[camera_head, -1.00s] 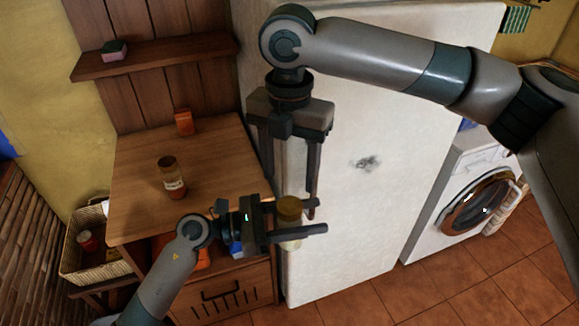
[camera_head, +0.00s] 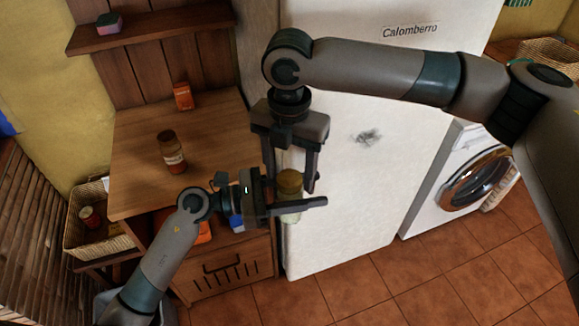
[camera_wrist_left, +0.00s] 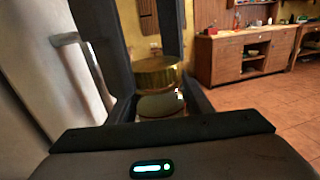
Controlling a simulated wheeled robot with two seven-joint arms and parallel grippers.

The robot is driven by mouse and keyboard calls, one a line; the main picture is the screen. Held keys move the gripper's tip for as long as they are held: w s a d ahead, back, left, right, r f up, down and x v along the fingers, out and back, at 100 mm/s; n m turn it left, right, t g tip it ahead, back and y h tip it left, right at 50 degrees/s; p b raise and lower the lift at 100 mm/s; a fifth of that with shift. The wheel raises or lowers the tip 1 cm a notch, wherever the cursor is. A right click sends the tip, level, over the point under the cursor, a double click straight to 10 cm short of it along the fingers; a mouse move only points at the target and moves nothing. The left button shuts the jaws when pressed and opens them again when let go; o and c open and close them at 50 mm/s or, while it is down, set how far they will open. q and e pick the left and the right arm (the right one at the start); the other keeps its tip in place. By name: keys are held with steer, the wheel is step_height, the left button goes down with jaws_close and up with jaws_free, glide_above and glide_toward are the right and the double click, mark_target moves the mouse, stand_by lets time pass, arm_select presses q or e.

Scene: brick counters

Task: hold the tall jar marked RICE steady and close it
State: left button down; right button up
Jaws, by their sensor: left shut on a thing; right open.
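My left gripper (camera_head: 300,200) is shut on a tall pale jar (camera_head: 289,214), held upright in front of the white fridge. A gold-brown lid (camera_head: 289,182) is at the jar's top; whether it is seated cannot be told. No RICE marking is readable.
A brown jar (camera_head: 172,153) with a white label and an orange box (camera_head: 183,97) stand on the wooden counter (camera_head: 220,135) at left. A wicker basket (camera_head: 95,238) is beside it. The white fridge (camera_head: 350,220) stands close behind the grippers; a washing machine (camera_head: 440,190) is at right.

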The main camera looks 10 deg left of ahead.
steer(key=c, duration=1.1)
steer(key=shift+o, duration=0.2)
steer(key=m, duration=1.8)
steer(key=shift+m, duration=0.4)
steer(key=o, duration=1.2)
steer(key=shift+r, duration=2.25)
